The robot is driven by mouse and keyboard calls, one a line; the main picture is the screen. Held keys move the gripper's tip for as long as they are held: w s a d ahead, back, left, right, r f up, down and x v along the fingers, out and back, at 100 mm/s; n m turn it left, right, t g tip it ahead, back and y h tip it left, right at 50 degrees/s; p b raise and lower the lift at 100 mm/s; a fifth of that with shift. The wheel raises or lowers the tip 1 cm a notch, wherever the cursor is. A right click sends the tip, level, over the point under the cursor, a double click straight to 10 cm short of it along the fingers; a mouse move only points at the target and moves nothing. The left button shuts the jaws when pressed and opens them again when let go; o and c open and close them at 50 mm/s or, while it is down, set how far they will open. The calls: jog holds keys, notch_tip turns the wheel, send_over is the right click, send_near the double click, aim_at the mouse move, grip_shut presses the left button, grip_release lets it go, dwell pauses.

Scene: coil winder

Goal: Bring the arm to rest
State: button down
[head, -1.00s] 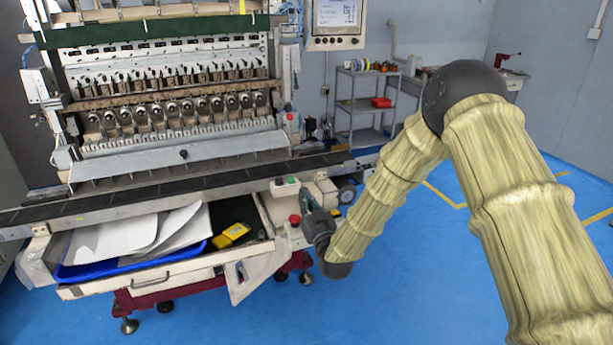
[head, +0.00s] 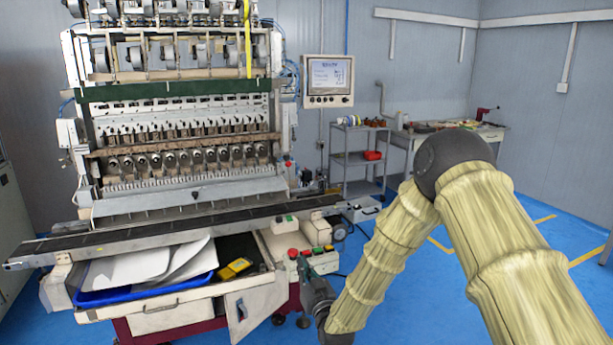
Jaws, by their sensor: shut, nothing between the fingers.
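My arm, in pale yellow ribbed sleeves (head: 510,245), enters from the lower right of the head view. It bends at a dark round elbow (head: 455,163) and runs down to the left. My gripper (head: 304,265) is small and dark, at the end of the dark wrist. It is shut and empty, in front of the control box with the red button (head: 293,253) by the right end of the machine's front. I cannot tell whether it touches anything. The wrist's lower part is cut by the picture's bottom edge.
The coil winder (head: 185,150) stands at the left, with a long dark rail (head: 170,232) across its front. A grey shelf (head: 357,158) stands behind. Blue floor lies right.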

jog(key=s+d+f+m+g+h, duration=0.15)
jog(key=s+d+f+g, duration=0.4)
jog(key=s+f, duration=0.7)
jog(key=s+d+f+m+g+h, duration=0.15)
jog(key=s+d+f+g, duration=0.35)
jog(key=s+f, duration=0.75)
jog(key=s+d+f+g+h, duration=0.1)
jog(key=s+d+f+g, duration=0.1)
jog(key=s, duration=0.8)
jog(key=s+d+f+m+g+h, duration=0.1)
jog(key=s+d+f+g, duration=0.2)
jog(key=s+d, duration=0.3)
jog(key=s+d+f+g+h, duration=0.2)
jog(key=s+d+f+g, duration=0.1)
jog(key=s, duration=1.1)
jog(key=shift+d+f+m, duration=0.3)
jog(key=shift+d+f, duration=0.4)
jog(key=shift+d, duration=0.35)
